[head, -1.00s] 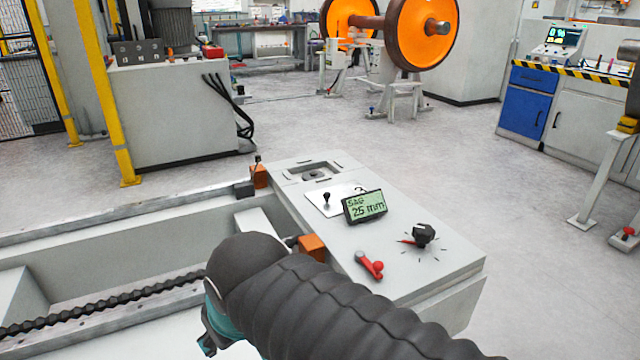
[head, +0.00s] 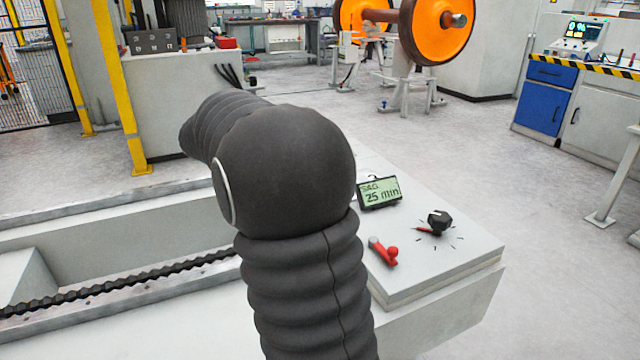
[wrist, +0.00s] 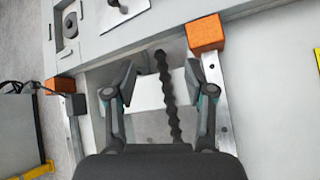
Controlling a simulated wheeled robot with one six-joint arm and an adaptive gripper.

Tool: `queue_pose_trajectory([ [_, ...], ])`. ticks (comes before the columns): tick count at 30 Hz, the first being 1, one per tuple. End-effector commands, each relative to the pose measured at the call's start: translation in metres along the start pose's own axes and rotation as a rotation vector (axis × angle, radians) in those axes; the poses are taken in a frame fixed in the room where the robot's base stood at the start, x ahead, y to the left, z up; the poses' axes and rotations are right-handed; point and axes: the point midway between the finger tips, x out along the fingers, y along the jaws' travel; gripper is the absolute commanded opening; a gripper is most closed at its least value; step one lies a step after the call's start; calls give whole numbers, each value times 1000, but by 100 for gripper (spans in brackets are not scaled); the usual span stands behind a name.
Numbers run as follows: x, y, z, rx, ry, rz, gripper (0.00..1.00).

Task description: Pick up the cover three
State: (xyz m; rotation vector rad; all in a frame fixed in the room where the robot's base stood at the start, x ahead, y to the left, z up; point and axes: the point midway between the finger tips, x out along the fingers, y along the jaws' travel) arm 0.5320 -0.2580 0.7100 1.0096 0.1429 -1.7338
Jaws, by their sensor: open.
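The cover is a pale plate with a small black knob, lying on the grey console top. My gripper is hidden behind my arm in the head view.
A console recess (wrist: 68,24) lies left of the cover. Orange blocks (wrist: 206,33) stand at the console edge by metal rails. A dark chain (wrist: 167,95) runs along the trough. The console carries a display (head: 380,191), a red lever (head: 383,252) and a black dial (head: 438,222).

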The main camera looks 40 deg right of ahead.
Motion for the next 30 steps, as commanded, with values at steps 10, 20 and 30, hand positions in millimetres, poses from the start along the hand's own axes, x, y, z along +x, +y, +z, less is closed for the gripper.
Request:
queue_pose_trajectory([
  [10,86,77,-15,-344,-306,-25,54],
  [20,118,95,-12,-431,-386,-43,54],
  [30,172,97,8,-431,-384,-43,54],
])
